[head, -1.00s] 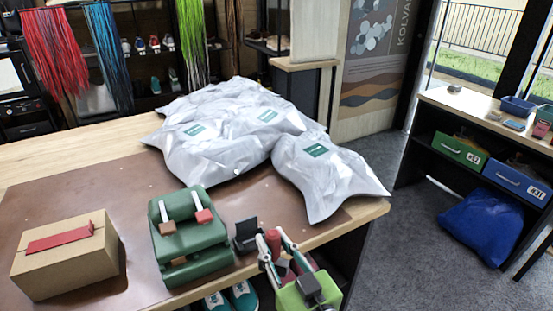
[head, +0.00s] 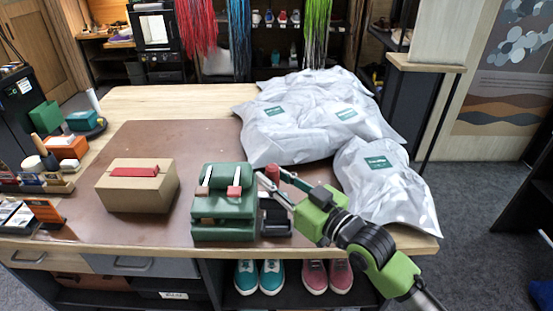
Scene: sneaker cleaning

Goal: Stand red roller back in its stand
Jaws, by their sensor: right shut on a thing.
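The red roller (head: 272,173) shows as a short red end between the fingers of my right gripper (head: 281,186). My right gripper is shut on it, at the front of the table. A small black stand (head: 277,218) sits just right of the green case, below and behind the gripper in the picture. The roller's lower part is hidden by the fingers and the stand, so I cannot tell whether it is inside the stand or above it. My left gripper is not in view.
A green case (head: 222,222) with two small brushes stands left of the stand. A cardboard box (head: 136,192) is further left on the brown mat (head: 190,140). Silvery bags (head: 310,120) fill the back, and another (head: 385,190) lies right.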

